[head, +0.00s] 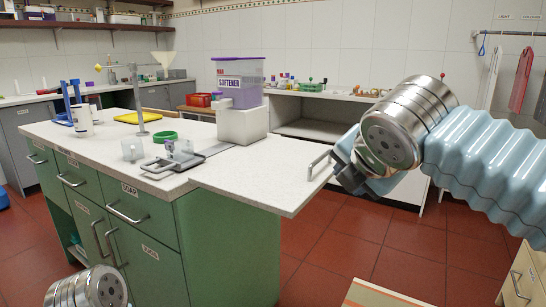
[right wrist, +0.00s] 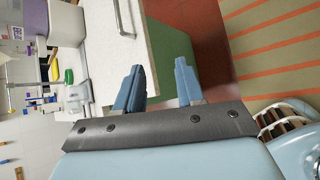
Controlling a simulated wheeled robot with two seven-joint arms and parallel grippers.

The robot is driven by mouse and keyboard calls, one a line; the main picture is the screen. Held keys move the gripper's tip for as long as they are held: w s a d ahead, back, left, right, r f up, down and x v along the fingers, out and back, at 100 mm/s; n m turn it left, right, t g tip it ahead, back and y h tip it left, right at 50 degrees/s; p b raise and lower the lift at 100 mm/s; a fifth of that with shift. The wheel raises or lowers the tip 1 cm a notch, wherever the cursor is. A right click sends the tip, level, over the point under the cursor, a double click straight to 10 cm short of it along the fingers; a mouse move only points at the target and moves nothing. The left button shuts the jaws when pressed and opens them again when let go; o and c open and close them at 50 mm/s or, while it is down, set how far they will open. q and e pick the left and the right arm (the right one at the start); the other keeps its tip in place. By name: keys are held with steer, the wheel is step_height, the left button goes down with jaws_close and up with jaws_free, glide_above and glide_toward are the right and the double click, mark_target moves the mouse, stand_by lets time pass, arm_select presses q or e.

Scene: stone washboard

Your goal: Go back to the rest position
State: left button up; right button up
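My right arm comes in from the right in the head view. Its gripper (head: 352,172) is at the right end of the pale stone board (head: 265,175), close to the metal handle (head: 318,165) there. In the right wrist view, the two blue fingers of the right gripper (right wrist: 158,88) are spread apart with nothing between them. The handle (right wrist: 82,32) shows beyond and to the side, apart from the fingers. Only a metal wrist part of my left arm shows at the bottom left of the head view; my left gripper is out of sight.
A green cabinet (head: 225,240) carries the stone worktop, with the board sticking out to the right. On top are a purple softener container (head: 238,82) on a white block (head: 242,125), a metal stand (head: 139,105) and a yellow tray (head: 138,117). Red floor (head: 345,245) is free to the right.

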steer(key=w+a+f+m+g+y, duration=0.1)
steer(key=w+a+f+m+g, duration=0.15)
steer(key=f, duration=0.65)
steer(key=w+a+f+m+g+y, duration=0.1)
steer(key=w+f, duration=0.3)
steer(key=f, duration=0.5)
step_height(320, 180, down, 21)
steer(key=s+m+g+y, duration=0.1)
steer(key=m+g, duration=0.2)
steer(key=m, duration=0.4)
steer(key=s+d+f+m+g+y, duration=0.1)
steer(key=s+f+m, duration=0.4)
steer(key=f, duration=0.5)
steer(key=s+d+f+m+g+y, duration=0.1)
steer(key=s+f+m, duration=0.4)
steer(key=f, duration=0.4)
steer(key=s+d+f+m+g+h, duration=0.1)
steer(key=s+f+m, duration=0.4)
steer(key=s, duration=0.2)
steer(key=s+d+f+m+g, duration=0.1)
steer(key=s+d+f+m, duration=0.1)
steer(key=s+f+m, duration=0.45)
steer(key=w+a+r+n+t, duration=0.1)
steer(key=a+r+n, duration=0.3)
steer(key=shift+w+r, duration=0.2)
steer(key=shift+w, duration=0.1)
